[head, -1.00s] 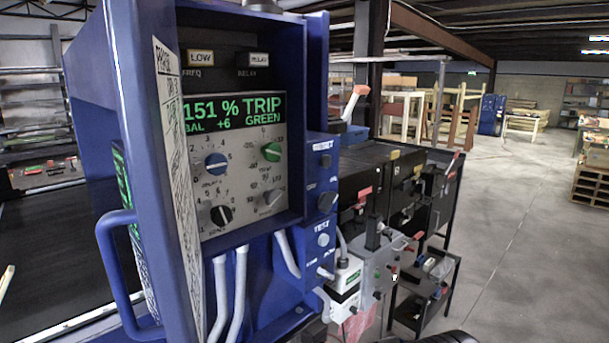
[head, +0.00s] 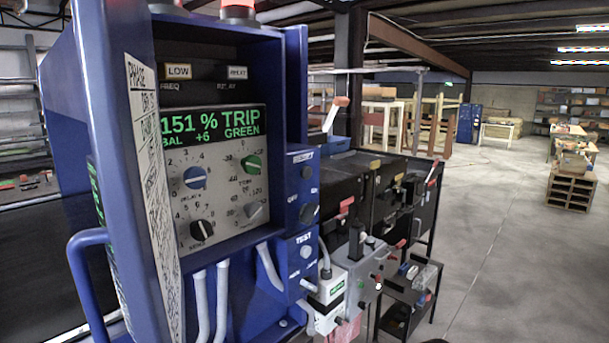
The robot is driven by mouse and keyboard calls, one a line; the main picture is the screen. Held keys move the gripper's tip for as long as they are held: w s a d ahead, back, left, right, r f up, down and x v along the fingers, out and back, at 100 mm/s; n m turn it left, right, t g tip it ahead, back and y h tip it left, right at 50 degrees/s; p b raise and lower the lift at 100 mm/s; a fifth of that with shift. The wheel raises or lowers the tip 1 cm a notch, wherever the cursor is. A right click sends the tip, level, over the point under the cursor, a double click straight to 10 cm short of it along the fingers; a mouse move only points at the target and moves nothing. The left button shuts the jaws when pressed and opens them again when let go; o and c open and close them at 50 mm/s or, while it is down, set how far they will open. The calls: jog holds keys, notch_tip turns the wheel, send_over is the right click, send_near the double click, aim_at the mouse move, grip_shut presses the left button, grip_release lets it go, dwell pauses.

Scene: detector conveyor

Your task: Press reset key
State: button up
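The blue detector cabinet (head: 105,120) stands at the left. Its green display (head: 212,126) reads "151 % TRIP", "BAL +6" and "GREEN". Below it, a grey panel (head: 222,188) carries blue, green, black and grey knobs. Above it are two lit labels, "LOW" (head: 178,72) and one that appears to read "RELAY" (head: 238,72). A blue side box (head: 303,229) has a black knob (head: 308,215) and a round pale button (head: 306,252) under the word "TEST". No key that I can read as "reset" shows. My gripper is not in view.
A blue handle (head: 90,280) sticks out at the cabinet's front left. White conduits (head: 222,295) run below the panel. A grey unit with red-tipped levers (head: 368,275) and black cabinets (head: 340,175) stand to the right. Grey floor (head: 490,240) is open further right.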

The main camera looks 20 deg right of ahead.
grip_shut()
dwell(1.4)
